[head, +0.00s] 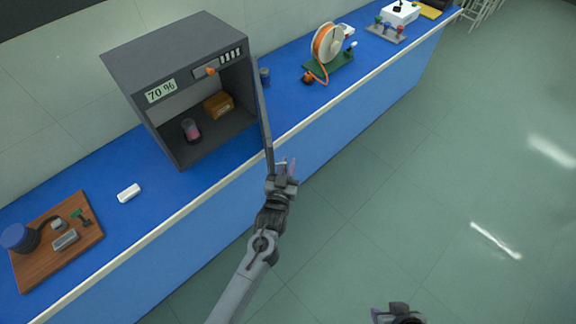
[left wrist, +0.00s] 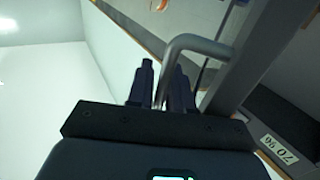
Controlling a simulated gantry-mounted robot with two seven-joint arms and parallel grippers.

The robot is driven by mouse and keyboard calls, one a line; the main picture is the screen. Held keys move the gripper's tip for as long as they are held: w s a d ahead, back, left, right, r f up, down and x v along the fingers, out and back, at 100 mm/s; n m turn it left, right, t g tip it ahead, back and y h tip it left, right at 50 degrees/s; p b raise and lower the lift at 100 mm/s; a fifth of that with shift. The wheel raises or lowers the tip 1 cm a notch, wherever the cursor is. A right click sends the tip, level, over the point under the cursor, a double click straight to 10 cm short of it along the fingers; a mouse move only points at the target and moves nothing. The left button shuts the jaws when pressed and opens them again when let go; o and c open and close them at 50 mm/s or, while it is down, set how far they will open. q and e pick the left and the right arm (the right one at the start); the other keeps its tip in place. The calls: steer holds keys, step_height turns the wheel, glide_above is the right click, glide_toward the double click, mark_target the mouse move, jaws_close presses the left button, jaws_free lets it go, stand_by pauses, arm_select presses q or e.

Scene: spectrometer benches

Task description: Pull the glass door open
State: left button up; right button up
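The grey cabinet (head: 160,57) with a "70 %" label stands on the blue bench. Its glass door (head: 263,115) is swung well open on the right side, seen nearly edge-on, jutting past the bench's front edge. My left gripper (head: 284,167) is at the door's free end. In the left wrist view, the grey bar handle (left wrist: 192,42) runs down between the fingers of my left gripper (left wrist: 163,72), which look shut on it. The door's frame (left wrist: 245,65) is to its right. My right gripper (head: 392,314) is at the bottom edge, partly cut off, away from the door.
Inside the cabinet are a jar with pink contents (head: 191,131) and a brown box (head: 218,104). A wooden board (head: 85,240) and a white block (head: 129,193) lie left on the bench. An orange spool (head: 327,42) stands to the right. The floor in front is clear.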

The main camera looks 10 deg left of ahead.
arm_select(q)
steer(key=s, duration=1)
steer(key=shift+s+a, duration=0.35)
steer(key=shift+s, duration=0.05)
